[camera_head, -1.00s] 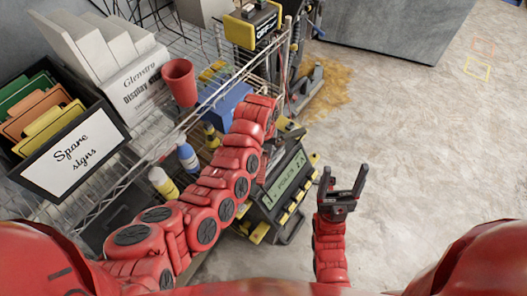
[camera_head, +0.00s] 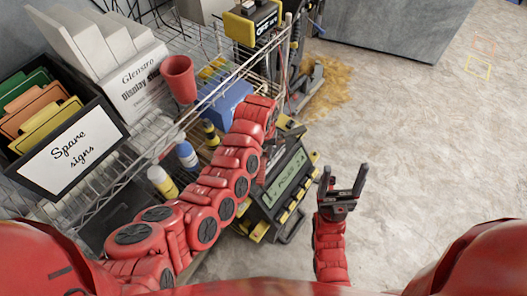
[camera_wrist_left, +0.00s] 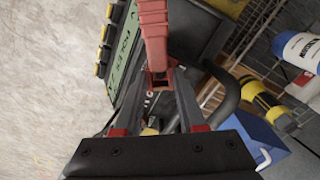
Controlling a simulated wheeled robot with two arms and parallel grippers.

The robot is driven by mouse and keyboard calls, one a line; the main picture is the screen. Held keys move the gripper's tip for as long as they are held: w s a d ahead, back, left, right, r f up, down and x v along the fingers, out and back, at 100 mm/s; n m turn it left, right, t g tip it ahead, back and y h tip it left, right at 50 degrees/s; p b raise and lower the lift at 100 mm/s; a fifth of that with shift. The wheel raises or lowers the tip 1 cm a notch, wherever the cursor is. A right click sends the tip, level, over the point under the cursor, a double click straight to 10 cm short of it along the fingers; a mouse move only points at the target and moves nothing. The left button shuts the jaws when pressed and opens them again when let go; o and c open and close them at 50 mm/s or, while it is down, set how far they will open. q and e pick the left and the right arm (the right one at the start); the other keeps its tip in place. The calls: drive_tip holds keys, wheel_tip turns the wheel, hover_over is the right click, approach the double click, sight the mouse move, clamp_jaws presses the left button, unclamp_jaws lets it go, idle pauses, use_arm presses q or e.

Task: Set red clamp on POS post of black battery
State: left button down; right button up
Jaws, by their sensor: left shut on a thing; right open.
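The red clamp (camera_wrist_left: 154,38) is between the fingers of my left gripper (camera_wrist_left: 158,78) in the left wrist view, and the gripper is shut on it. In the head view, my left forearm hides most of this gripper and the clamp. A dark, black-sided body (camera_wrist_left: 196,32) lies just beyond the clamp in the left wrist view; I cannot tell whether it is the black battery. No POS post can be made out. My right gripper (camera_head: 343,182) is open and empty above the floor, right of the charger unit.
A black-and-yellow charger unit with a green display (camera_head: 286,187) stands beside my left arm. The wire shelf holds a blue box (camera_head: 226,104), bottles (camera_head: 186,153), a red cup (camera_head: 179,78) and a spare signs bin (camera_head: 73,153).

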use_arm(q)
drive_tip(key=shift+f+b, duration=0.35)
drive_tip(key=shift+f, duration=0.25)
drive_tip(key=shift+c, duration=2.1)
unclamp_jaws()
drive_tip(key=shift+r, duration=0.1)
wheel_tip(320, 180, up, 7)
drive_tip(key=shift+w+f+b, duration=0.1)
drive_tip(key=shift+f+b, duration=0.1)
drive_tip(key=shift+b, duration=0.2)
wheel_tip(320, 180, up, 11)
drive_tip(key=p, duration=0.4)
drive_tip(key=shift+f, duration=0.15)
